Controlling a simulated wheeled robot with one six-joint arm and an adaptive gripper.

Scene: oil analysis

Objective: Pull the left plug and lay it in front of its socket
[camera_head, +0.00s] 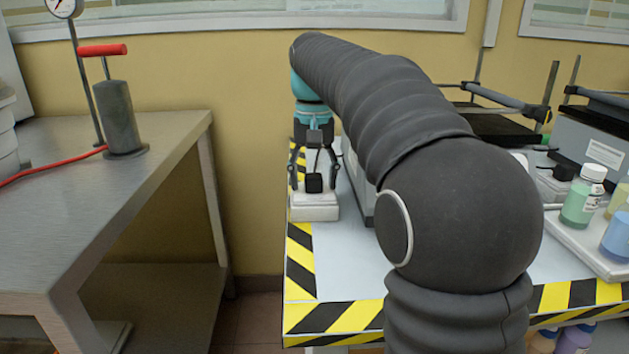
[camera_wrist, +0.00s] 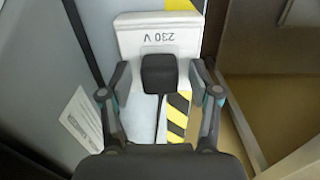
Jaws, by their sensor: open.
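The left plug (camera_head: 314,183) is a black block on the white socket box (camera_head: 314,212) at the left edge of the striped table. In the wrist view the plug (camera_wrist: 159,74) sits on the socket box (camera_wrist: 130,36), which is marked 230 V. A dark cable (camera_wrist: 160,115) runs from the plug toward my gripper's base. My gripper (camera_head: 314,180) is above the socket, pointing down. In the wrist view its fingers (camera_wrist: 159,78) stand open on either side of the plug, with small gaps visible. The plug's prongs are hidden.
Another black plug (camera_head: 564,172) is at the right, near a green bottle (camera_head: 579,205) on a white tray (camera_head: 560,225). A grey device (camera_wrist: 50,60) stands beside the socket. The striped table (camera_head: 345,270) has clear surface in front of the socket. A metal bench (camera_head: 60,215) is at left.

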